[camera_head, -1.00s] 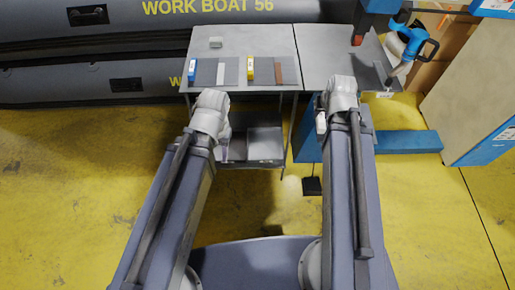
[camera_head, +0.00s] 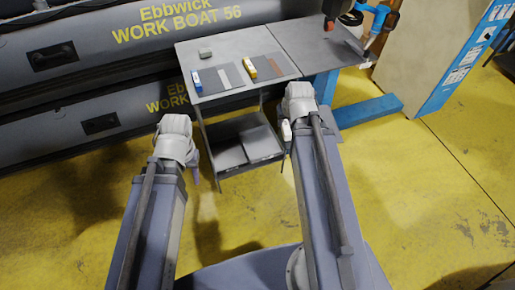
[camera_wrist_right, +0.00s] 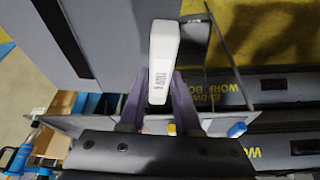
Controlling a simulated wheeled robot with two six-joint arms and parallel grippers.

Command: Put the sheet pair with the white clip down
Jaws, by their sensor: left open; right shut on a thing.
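The white clip (camera_wrist_right: 163,60) is between the purple fingers of my right gripper (camera_wrist_right: 164,88). The grey sheet pair (camera_wrist_right: 105,30), with a dark strip on it, appears to extend to the left of the clip in the right wrist view. In the head view the clip is a small white patch (camera_head: 286,131) beside my right gripper (camera_head: 286,143), short of the table's front edge; the sheets are hidden there. My left gripper (camera_head: 193,179) is open and empty, low in front of the table.
On the grey table (camera_head: 228,48) lie a sheet pair with a blue clip (camera_head: 196,81), one with a yellow clip (camera_head: 249,67) and a grey block (camera_head: 205,53). The adjoining right-hand tabletop (camera_head: 305,42) has free room. A blue beam (camera_head: 370,109) lies on the floor; boats stand behind.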

